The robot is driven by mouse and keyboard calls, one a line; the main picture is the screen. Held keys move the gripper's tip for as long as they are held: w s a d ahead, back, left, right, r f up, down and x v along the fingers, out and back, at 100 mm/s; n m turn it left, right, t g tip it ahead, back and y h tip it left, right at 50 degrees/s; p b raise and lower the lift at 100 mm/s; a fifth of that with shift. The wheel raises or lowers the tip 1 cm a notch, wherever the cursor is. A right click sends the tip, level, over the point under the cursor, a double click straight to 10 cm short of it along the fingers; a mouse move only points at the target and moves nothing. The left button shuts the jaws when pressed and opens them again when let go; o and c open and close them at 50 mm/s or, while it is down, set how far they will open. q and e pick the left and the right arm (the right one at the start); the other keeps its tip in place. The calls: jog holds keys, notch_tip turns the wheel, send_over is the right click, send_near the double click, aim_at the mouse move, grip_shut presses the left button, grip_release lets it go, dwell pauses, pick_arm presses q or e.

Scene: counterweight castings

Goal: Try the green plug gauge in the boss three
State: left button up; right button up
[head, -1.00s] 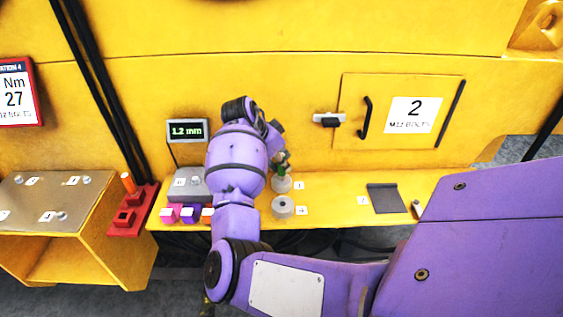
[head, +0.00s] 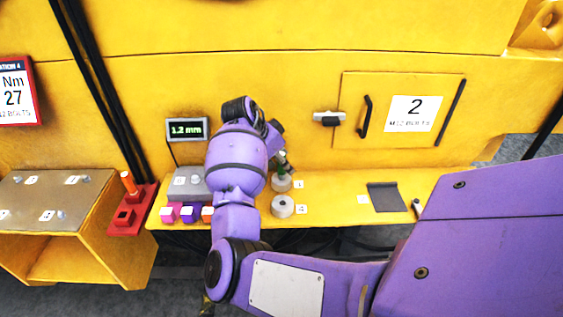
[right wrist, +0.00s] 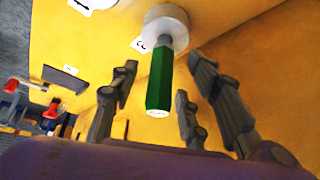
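The green plug gauge (head: 282,161) stands upright on the round grey boss (head: 281,183) beside the label 3. In the right wrist view the green handle (right wrist: 160,80) meets the middle of the pale boss (right wrist: 167,24); how deep its lower end sits is hidden. My right gripper (right wrist: 168,100) has its dark fingers spread on both sides of the handle, with gaps between them and it. In the head view my right forearm and wrist hide most of this gripper (head: 281,160). My left gripper is not in view.
Boss four (head: 282,206) is just in front of boss three. A red holder (head: 126,221) with an orange-handled piece (head: 129,183) stands left. A display (head: 187,130) reads 1.2 mm. Coloured blocks (head: 188,214) line the shelf's front edge. A dark mat (head: 385,198) lies right on the yellow shelf.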

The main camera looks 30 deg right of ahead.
jog(key=shift+r, duration=0.15)
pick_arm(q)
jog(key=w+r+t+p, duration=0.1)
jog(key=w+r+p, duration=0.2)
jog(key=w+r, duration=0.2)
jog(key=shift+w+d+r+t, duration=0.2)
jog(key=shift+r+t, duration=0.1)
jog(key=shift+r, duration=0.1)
pick_arm(e)
jog(key=a+r, duration=0.3)
jog(key=r, duration=0.8)
jog(key=a+r, duration=0.3)
jog(key=r, duration=0.8)
jog(key=shift+s, duration=0.25)
jog(key=shift+r, duration=0.1)
